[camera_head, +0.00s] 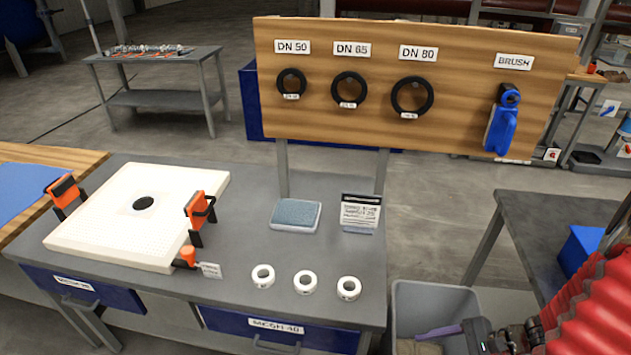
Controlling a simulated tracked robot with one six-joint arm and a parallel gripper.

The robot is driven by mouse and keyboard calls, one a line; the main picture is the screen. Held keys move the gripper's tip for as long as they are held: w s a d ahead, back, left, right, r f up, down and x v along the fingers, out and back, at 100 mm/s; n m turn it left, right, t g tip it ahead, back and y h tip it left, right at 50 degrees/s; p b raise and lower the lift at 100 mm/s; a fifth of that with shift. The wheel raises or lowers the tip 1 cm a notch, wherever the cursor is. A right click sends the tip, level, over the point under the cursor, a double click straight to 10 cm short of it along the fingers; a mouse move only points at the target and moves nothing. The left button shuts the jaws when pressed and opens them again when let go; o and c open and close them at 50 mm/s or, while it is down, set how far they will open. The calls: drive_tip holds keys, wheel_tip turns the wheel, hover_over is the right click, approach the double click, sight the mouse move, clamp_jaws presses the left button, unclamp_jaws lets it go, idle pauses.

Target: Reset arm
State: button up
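My arm, in a red ribbed sleeve, comes in at the lower right of the head view. My gripper (478,336) is dark and low at the bottom edge, over or beside the right part of a grey bin (437,298). A purple flat piece (438,332) shows just left of the gripper, inside the bin's outline. I cannot tell whether the gripper holds it or it lies in the bin. The fingers are too small and partly cut off to show whether they are open or shut.
A grey workbench holds a white filter plate (105,222) with orange clamps, a blue-grey sponge (296,215) and three white rolls (305,282). A wooden board (450,60) behind carries three black rings and a blue brush (502,125). A side table (545,215) stands at right.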

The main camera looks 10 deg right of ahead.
drive_tip(key=a+r+n+h, duration=0.3)
drive_tip(key=a+r+n, duration=0.2)
drive_tip(key=r, duration=0.4)
drive_tip(key=a+r+n+t+h, duration=0.1)
drive_tip(key=a+r+n+h, duration=0.2)
drive_tip(key=r, duration=0.7)
drive_tip(key=a+r+n+t+h, duration=0.1)
drive_tip(key=a+r+n+h, duration=0.2)
drive_tip(key=a+r+n, duration=0.4)
drive_tip(key=shift+w+r+n, duration=0.45)
drive_tip(key=shift+r+n, duration=1.2)
drive_tip(key=shift+n, duration=0.35)
